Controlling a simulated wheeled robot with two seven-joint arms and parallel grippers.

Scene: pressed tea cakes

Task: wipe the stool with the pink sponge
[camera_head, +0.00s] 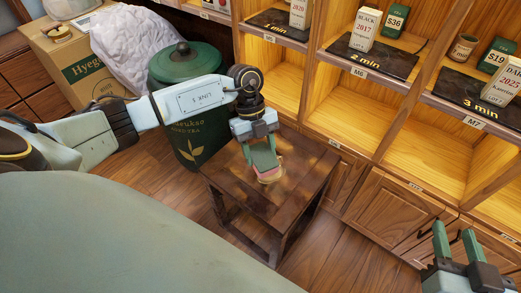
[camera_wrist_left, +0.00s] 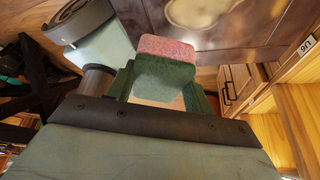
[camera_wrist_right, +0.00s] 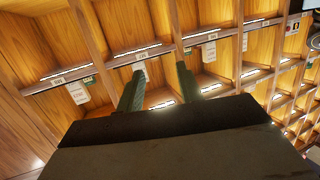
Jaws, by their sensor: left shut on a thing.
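The dark wooden stool (camera_head: 308,165) stands on the floor in the middle of the head view, and part of its top (camera_wrist_left: 240,55) shows in the left wrist view. My left gripper (camera_head: 262,162) is shut on the pink sponge (camera_wrist_left: 168,46), which has a green layer on the gripper's side. The sponge is at the stool top; I cannot tell if it touches. A pale stain (camera_wrist_left: 200,10) lies on the stool top beyond the sponge. My right gripper (camera_head: 454,232) is open and empty at the lower right, away from the stool; its spread fingers show in the right wrist view (camera_wrist_right: 160,75).
A green lidded tea bin (camera_head: 187,62) stands close behind the stool on the left. A cardboard box (camera_head: 62,55) with a white cloth (camera_head: 130,45) is further left. Lit wooden shelves (camera_head: 350,100) with tea boxes and dark mats run along the right. Floor in front is clear.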

